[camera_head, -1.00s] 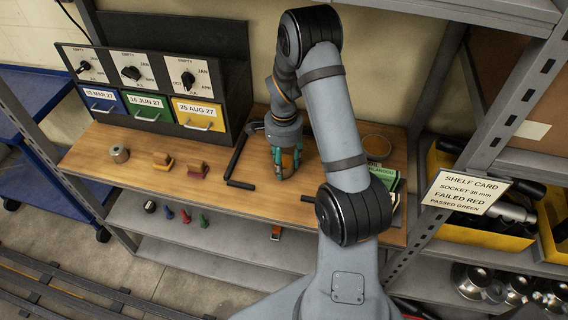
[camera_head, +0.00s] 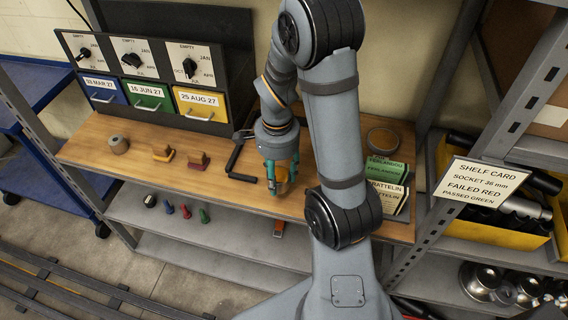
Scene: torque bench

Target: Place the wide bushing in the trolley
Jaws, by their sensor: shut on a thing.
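My gripper (camera_head: 281,186), with teal fingers, points down over the front half of the wooden bench. It is shut on a tan, brass-coloured piece (camera_head: 284,184), mostly hidden by the fingers; it looks like the wide bushing, but its shape is not clear. A grey-brown ring-shaped piece with a hole (camera_head: 118,145) stands at the bench's left end, apart from my gripper. The blue trolley (camera_head: 62,180) stands on the floor at far left, beyond the bench end and partly cut off by the picture edge.
A drawer cabinet with dials (camera_head: 150,118) stands at the bench's back left. Black L-shaped bars (camera_head: 238,162) lie beside my gripper. Two small blocks (camera_head: 162,153) (camera_head: 199,160), a round dish (camera_head: 383,141) and booklets (camera_head: 388,185) are on the bench. A shelf post (camera_head: 50,130) stands near the trolley.

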